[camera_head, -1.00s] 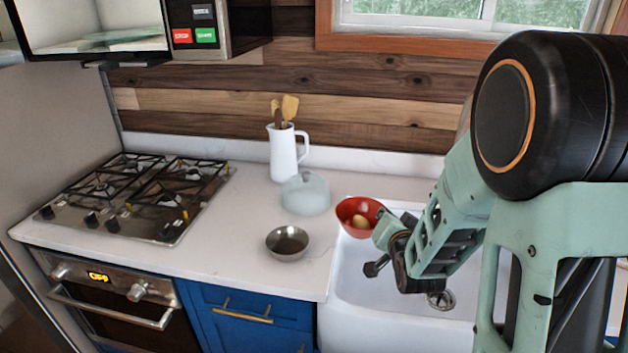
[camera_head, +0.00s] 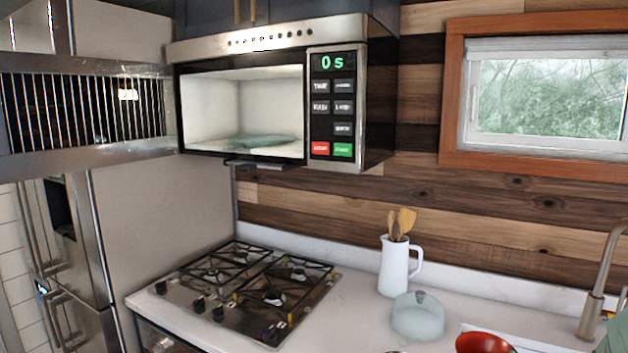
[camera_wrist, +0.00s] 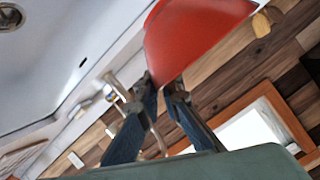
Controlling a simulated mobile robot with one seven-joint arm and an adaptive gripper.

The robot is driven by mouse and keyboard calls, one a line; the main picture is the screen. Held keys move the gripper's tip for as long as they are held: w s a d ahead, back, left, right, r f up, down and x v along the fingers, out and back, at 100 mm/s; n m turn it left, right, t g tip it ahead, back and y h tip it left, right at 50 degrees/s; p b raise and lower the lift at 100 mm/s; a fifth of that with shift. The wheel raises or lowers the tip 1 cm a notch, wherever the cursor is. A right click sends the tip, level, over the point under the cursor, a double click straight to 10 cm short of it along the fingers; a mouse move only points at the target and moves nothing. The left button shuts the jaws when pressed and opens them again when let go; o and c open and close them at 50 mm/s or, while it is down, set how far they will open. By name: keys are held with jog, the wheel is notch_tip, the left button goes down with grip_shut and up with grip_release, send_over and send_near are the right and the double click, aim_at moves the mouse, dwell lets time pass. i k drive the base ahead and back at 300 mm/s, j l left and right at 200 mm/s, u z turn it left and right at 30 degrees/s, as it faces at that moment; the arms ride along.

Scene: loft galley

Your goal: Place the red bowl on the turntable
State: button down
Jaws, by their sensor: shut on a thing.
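The red bowl (camera_head: 485,343) is at the bottom right edge of the head view, partly cut off. In the wrist view the bowl (camera_wrist: 190,38) fills the top middle. My gripper (camera_wrist: 160,82) is shut on the bowl's edge, with a dark finger on each side. The turntable (camera_head: 262,142) is a pale glass disc on the floor of the open microwave (camera_head: 335,60), up and left of the bowl. The bowl's contents cannot be made out now.
The microwave door (camera_head: 85,105) stands open to the left. The gas stove (camera_head: 240,290) is below. A white jug (camera_head: 396,268) with wooden utensils and a pale domed item (camera_head: 418,318) stand on the counter left of the bowl. A tap (camera_head: 600,275) rises at the right.

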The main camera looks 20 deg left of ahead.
aim_at(263, 142)
jog(key=j+z, duration=0.1)
jog(key=j, duration=0.45)
jog(key=k+j+z, duration=0.15)
jog(key=j, duration=0.35)
jog(key=j+z, duration=0.1)
jog(key=j, duration=0.45)
jog(key=k+j+z, duration=0.15)
jog(key=j, duration=0.35)
jog(key=k+j+z, duration=0.1)
jog(key=j, duration=0.4)
jog(key=k+j+z, duration=0.15)
jog(key=j, duration=0.35)
jog(key=k+j+z, duration=0.1)
jog(key=k+j, duration=0.15)
jog(key=j, duration=0.2)
jog(key=k+j+z, duration=0.1)
jog(key=j, duration=0.35)
jog(key=k, duration=0.1)
